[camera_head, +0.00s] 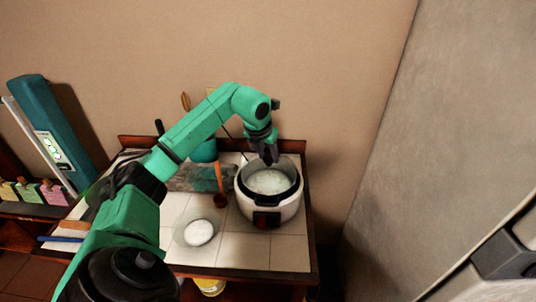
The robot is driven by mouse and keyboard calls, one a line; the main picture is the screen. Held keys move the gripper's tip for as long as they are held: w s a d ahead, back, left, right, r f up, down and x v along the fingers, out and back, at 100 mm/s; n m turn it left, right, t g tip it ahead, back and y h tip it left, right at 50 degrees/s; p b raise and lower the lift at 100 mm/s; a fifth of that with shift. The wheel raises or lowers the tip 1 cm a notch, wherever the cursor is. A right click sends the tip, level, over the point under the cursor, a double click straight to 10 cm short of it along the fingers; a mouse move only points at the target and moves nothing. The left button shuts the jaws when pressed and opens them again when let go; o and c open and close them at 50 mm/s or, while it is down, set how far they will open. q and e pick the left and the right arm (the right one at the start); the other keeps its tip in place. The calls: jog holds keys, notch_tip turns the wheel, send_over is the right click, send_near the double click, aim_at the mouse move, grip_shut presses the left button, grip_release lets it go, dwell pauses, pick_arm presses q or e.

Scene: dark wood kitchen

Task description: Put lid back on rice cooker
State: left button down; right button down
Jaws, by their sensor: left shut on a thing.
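The rice cooker (284,214), white with a black rim and a dark front panel, stands on the tiled counter. White contents show in its round opening. My left arm reaches over from the left, and my left gripper (268,157) points down at the back of the opening. It is shut on what appears to be the lid (290,166), a greyish, see-through shape at the cooker's back rim. The gripper covers part of it, so I cannot tell whether the lid touches the rim.
A clear dish (198,232) with white contents sits left of the cooker. The tiled counter (240,251) is clear in front. The wall is close behind, and a large grey panel (440,130) stands right.

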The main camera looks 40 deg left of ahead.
aim_at(266, 160)
pick_arm(q)
jog(key=shift+c, duration=2)
grip_release()
jog(key=shift+r, duration=0.25)
jog(key=shift+r+p, duration=0.55)
jog(key=shift+p, duration=0.1)
jog(key=b+v, duration=0.1)
jog(key=v, duration=0.2)
jog(key=shift+r+b, duration=0.1)
jog(key=shift+b, duration=0.2)
jog(key=a+v, duration=0.1)
jog(key=v, duration=0.7)
jog(key=shift+s+d+r, duration=0.2)
jog(key=shift+d+r, duration=0.05)
jog(key=shift+d, duration=0.25)
